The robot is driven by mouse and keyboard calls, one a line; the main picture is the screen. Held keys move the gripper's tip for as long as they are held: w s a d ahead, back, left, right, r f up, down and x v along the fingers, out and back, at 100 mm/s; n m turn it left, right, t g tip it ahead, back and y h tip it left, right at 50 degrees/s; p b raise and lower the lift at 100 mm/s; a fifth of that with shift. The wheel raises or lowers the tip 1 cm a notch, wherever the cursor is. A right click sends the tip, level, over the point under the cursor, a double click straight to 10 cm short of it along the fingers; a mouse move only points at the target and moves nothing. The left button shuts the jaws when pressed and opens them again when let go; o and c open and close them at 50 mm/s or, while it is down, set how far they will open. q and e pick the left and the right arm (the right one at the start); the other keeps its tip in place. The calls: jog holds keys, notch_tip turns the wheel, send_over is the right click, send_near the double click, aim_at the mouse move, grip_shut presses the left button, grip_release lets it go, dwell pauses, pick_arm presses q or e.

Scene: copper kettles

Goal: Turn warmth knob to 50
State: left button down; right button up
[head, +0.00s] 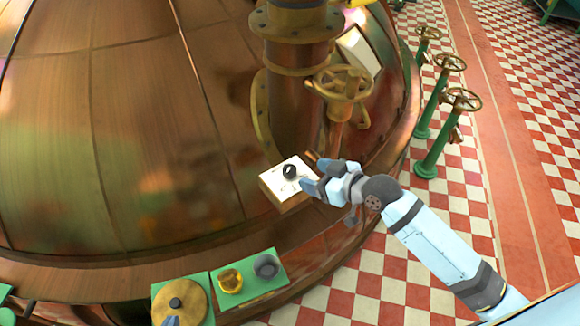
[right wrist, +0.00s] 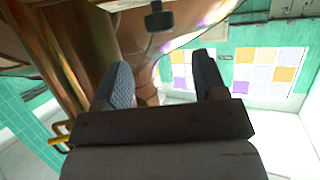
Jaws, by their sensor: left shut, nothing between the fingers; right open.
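A black knob (head: 289,171) sits on a white-faced box (head: 273,181) at the kettle's lower rim; any scale marks are too small to read. My right gripper (head: 312,173) is open just right of the knob, its fingers pointing at it and apart from it. In the right wrist view, a dark knob (right wrist: 158,17) shows ahead, beyond and between the spread fingers of my right gripper (right wrist: 165,70). Only a small bluish tip of my left gripper (head: 172,321) shows at the bottom edge, shut, beside a round brass disc.
The copper kettle (head: 130,130) fills the left. A brass handwheel (head: 342,84) stands above the box. Green plates (head: 250,295) with a brass disc (head: 184,300), a yellow piece (head: 230,281) and a grey knob (head: 266,266) lie below. Green valve posts (head: 434,150) stand right on checkered floor.

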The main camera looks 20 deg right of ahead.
aim_at(291, 169)
jog(key=x, duration=0.8)
jog(key=shift+w+a+f+p, duration=0.15)
jog(key=shift+w+a+p, duration=0.05)
jog(key=shift+w+p, duration=0.15)
jog(key=c, duration=0.9)
